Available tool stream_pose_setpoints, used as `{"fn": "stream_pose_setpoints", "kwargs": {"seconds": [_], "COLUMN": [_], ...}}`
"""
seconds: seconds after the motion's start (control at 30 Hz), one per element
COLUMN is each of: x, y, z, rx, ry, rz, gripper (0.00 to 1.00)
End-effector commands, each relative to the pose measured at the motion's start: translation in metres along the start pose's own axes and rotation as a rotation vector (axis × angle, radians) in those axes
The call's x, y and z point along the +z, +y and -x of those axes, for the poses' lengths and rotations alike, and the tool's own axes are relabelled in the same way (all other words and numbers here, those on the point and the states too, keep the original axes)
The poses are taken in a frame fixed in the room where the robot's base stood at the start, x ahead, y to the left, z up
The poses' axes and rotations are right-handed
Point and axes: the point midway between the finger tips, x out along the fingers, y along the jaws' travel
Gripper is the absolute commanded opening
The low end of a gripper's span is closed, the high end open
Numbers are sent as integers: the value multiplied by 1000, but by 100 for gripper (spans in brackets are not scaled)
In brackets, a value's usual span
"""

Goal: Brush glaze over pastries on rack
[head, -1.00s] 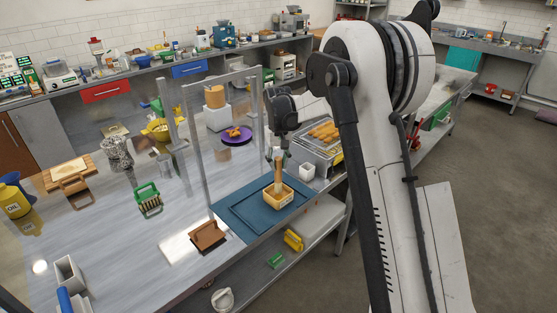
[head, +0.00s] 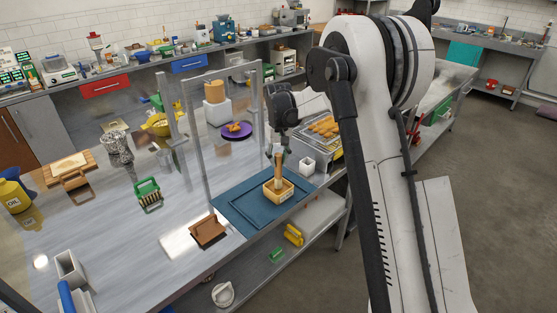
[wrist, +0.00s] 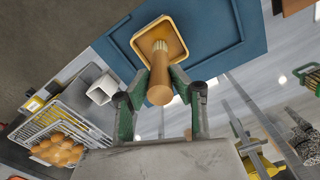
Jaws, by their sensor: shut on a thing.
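A brush with a thick wooden handle (wrist: 160,90) stands in a square tan tub (head: 269,193), its pale bristle end (wrist: 160,46) inside. The tub sits on a blue mat (head: 243,205). My gripper (wrist: 161,78) is shut on the brush handle, one green finger on each side, above the tub. In the head view my gripper (head: 280,150) is small and partly dark. Golden pastries (head: 323,125) lie on a wire rack (wrist: 45,118) right of and beyond the mat. The pastries also show at lower left in the wrist view (wrist: 57,149).
A small white square cup (head: 307,165) stands between the mat and the rack. A clear framed panel (head: 205,140) stands upright left of my gripper.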

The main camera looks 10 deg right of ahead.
Motion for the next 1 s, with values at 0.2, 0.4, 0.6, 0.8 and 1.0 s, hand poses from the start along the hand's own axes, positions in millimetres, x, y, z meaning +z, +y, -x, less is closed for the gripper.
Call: {"fn": "stream_pose_setpoints", "kwargs": {"seconds": [0.2, 0.4, 0.6, 0.8, 1.0], "x": [0, 0, 0, 0, 0], "y": [0, 0, 0, 0, 0], "z": [-3, -5, -7, -9, -9], "rx": [0, 0, 0, 0, 0], "ry": [0, 0, 0, 0, 0], "rz": [0, 0, 0, 0, 0], "gripper": [0, 0, 0, 0, 0]}}
